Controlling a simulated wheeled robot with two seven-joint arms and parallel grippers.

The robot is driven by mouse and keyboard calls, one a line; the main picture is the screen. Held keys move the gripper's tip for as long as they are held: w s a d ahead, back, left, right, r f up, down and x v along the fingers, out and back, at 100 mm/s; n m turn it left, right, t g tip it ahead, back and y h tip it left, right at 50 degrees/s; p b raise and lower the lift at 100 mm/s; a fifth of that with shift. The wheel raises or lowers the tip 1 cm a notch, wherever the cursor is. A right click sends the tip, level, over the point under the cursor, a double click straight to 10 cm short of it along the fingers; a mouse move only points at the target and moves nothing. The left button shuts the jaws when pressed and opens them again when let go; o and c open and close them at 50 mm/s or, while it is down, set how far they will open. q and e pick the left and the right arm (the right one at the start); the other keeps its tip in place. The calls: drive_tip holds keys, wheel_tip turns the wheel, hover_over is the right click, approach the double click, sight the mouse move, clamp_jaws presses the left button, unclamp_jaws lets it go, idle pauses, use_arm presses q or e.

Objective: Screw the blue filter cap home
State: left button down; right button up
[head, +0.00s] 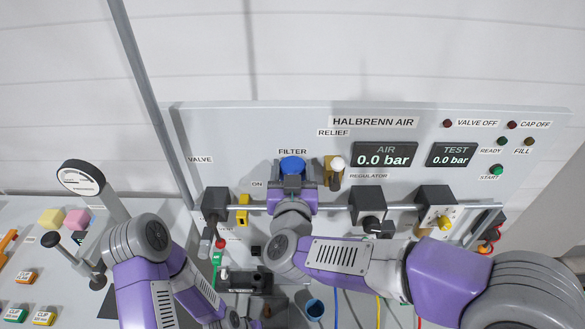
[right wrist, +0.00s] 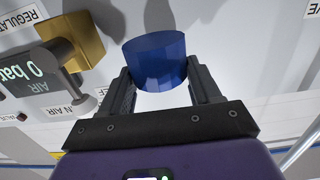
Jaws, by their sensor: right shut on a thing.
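The blue filter cap (head: 292,166) is under the FILTER label on the grey panel. My right gripper (head: 292,182) is shut on it, and my wrist hides what lies below it in the head view. In the right wrist view the faceted blue cap (right wrist: 157,62) sits between the two dark fingers (right wrist: 163,88), which touch its sides. How far it is threaded cannot be seen. My left arm is at the lower left of the head view; its gripper cannot be made out.
A grey rail (head: 335,207) crosses the panel. The AIR display (head: 384,157) and TEST display (head: 451,156) read 0.0 bar.

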drive_tip(key=shift+f+b, duration=0.45)
drive_tip(key=shift+f, duration=0.4)
drive_tip(key=shift+f+b, duration=1.85)
drive_tip(key=shift+f, duration=0.45)
idle(0.8)
drive_tip(key=o, duration=1.1)
drive_tip(key=shift+s, duration=0.15)
drive_tip(key=s, duration=0.7)
drive_tip(key=shift+s+r+b, duration=0.15)
drive_tip(key=shift+s+b, duration=0.05)
drive_tip(key=shift+b, duration=0.15)
